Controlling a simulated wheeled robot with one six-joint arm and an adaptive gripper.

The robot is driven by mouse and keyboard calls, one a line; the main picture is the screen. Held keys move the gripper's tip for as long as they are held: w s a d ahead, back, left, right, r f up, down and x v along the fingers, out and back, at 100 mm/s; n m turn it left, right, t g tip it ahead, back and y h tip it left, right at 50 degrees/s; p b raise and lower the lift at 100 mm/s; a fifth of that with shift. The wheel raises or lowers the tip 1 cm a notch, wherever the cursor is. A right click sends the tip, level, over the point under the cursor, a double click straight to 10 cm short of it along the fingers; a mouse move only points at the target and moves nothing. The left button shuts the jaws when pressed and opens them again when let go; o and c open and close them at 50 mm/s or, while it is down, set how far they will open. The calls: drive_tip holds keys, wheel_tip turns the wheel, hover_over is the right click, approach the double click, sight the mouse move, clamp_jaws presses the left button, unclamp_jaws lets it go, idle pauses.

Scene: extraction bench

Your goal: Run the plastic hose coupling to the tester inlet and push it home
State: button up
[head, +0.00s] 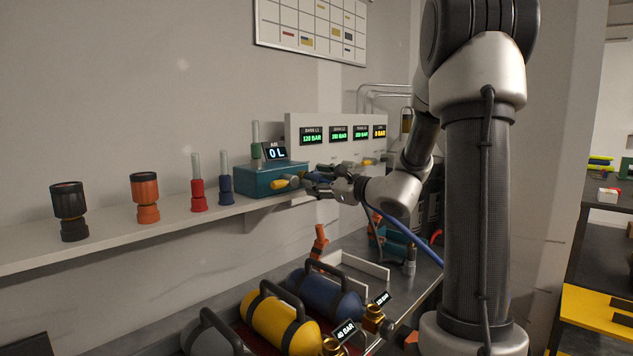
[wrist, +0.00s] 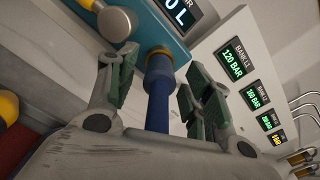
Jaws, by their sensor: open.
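The tester is a teal box (head: 262,181) on the wall shelf, with a display reading 0 L. In the wrist view its teal face (wrist: 178,38) shows a brass inlet ring (wrist: 158,50). The blue plastic hose coupling (wrist: 159,70) stands in line with this ring and meets it; how deep it sits I cannot tell. Its blue hose (wrist: 157,112) runs back between my fingers, and part of it hangs below my wrist in the head view (head: 398,228). My gripper (wrist: 160,88) is open, a finger on each side of the coupling, with gaps visible. In the head view my gripper (head: 318,186) is at the tester's right end.
A panel of pressure readouts (head: 335,138) stands behind. Red, blue, orange and black fittings (head: 146,197) line the shelf to the left. Yellow (head: 280,322) and blue cylinders (head: 328,294) lie on the bench below.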

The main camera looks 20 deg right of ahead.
drive_tip(key=v, duration=1.1)
